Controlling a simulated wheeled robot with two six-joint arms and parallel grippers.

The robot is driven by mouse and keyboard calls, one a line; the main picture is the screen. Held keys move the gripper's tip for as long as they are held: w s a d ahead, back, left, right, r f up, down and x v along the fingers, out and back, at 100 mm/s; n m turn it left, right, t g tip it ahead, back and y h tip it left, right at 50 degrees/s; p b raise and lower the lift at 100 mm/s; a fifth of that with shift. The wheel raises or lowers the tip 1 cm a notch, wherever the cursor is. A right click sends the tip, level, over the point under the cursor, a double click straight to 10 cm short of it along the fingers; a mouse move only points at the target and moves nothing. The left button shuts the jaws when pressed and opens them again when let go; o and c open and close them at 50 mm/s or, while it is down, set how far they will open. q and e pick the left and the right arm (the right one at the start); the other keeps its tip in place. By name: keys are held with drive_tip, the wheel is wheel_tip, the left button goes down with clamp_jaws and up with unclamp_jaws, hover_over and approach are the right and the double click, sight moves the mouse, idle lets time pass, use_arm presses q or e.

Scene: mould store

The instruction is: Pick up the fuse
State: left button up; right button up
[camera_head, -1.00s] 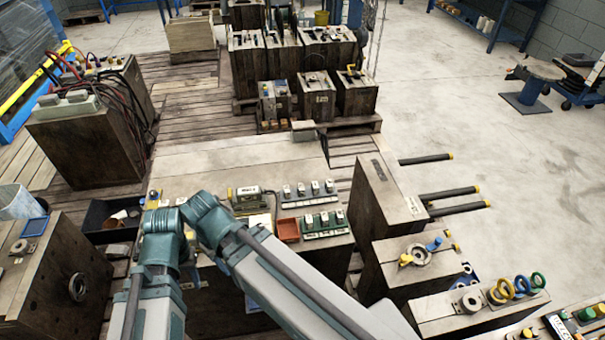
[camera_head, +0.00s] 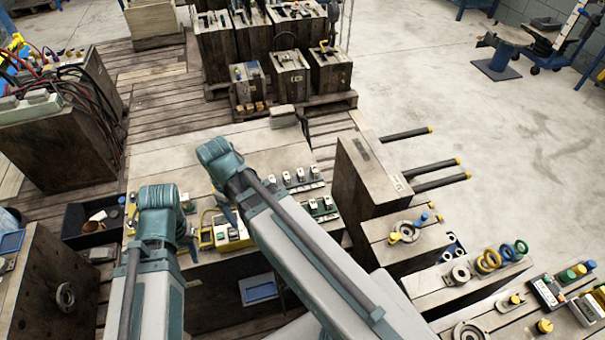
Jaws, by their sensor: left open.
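Two short rails of small white upright blocks, which look like fuse holders, lie on the wooden bench (camera_head: 150,168). The far rail (camera_head: 302,180) shows right of my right arm, and the near rail (camera_head: 322,210) is partly behind it. I cannot tell which piece is the fuse. My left gripper (camera_head: 190,243) points down at the bench's front left, open, with nothing seen in it. It is just left of a yellow-framed unit with white parts (camera_head: 222,238). My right gripper (camera_head: 229,213) is mostly hidden by its own arm, above the bench near that unit.
A tall wooden block (camera_head: 368,185) stands right of the bench. Lower blocks with coloured rings (camera_head: 487,261) are at front right. A black bin (camera_head: 75,222) is at left. Crates with switches (camera_head: 290,80) stand behind. Open concrete floor lies at right.

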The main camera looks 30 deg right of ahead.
drive_tip(key=w+d+r+n+p, duration=0.1)
drive_tip(key=w+d+r+n, duration=0.1)
drive_tip(key=w+d, duration=0.35)
drive_tip(key=w+d+r+n+p, duration=0.2)
drive_tip(key=w+d+n, duration=0.1)
drive_tip(key=d, duration=0.5)
drive_tip(key=r+n+y+p, duration=0.1)
drive_tip(key=n, duration=0.3)
hover_over(301, 172)
drive_tip(key=f+b, duration=0.5)
drive_tip(key=f, duration=0.1)
drive_tip(key=f+b, duration=0.2)
drive_tip(key=b, duration=0.1)
drive_tip(key=shift+s+a+f+b, duration=0.15)
drive_tip(key=shift+a+f+b, duration=0.15)
drive_tip(key=shift+a+f, duration=0.1)
drive_tip(key=shift+r, duration=0.1)
drive_tip(key=f+b, duration=0.5)
drive_tip(key=shift+d+f, duration=0.15)
drive_tip(key=shift+d, duration=0.2)
clamp_jaws()
